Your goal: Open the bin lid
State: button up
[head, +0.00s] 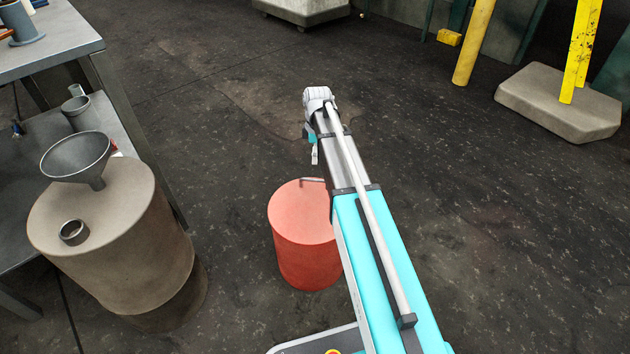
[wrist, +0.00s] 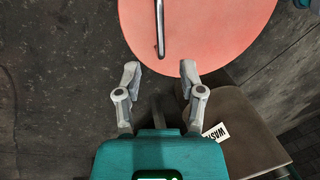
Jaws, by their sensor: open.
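The red bin (head: 305,250) stands on the floor in the head view, its round lid (head: 292,209) shut. A thin metal bar handle (head: 312,180) shows at the lid's far edge. In the wrist view the lid (wrist: 215,35) fills the top, with the bar handle (wrist: 159,28) pointing down the picture from the top edge. My gripper (wrist: 160,69) is open and empty, its two fingers spread near the lid's rim. The handle's lower end lies ahead of the gap between the fingertips, apart from them. In the head view my arm hides the bin's right side.
A beige drum (head: 125,245) with a metal funnel (head: 77,158) and small ring (head: 73,232) on top stands left of the bin, beside a grey workbench (head: 60,50). A white label (wrist: 216,132) shows in the wrist view.

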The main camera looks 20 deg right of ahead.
jog(key=shift+s+a+f+b, duration=0.1)
jog(key=shift+s+f+b, duration=0.15)
jog(key=shift+f+b, duration=1)
jog(key=shift+s+a+f+b, duration=0.15)
jog(key=shift+s+f+b, duration=0.05)
jog(key=shift+f+b, duration=1.1)
jog(key=shift+s+a+f+b, duration=0.1)
jog(key=shift+s+f+b, duration=0.15)
jog(key=shift+f+b, duration=1)
jog(key=shift+f, duration=0.2)
grip_shut()
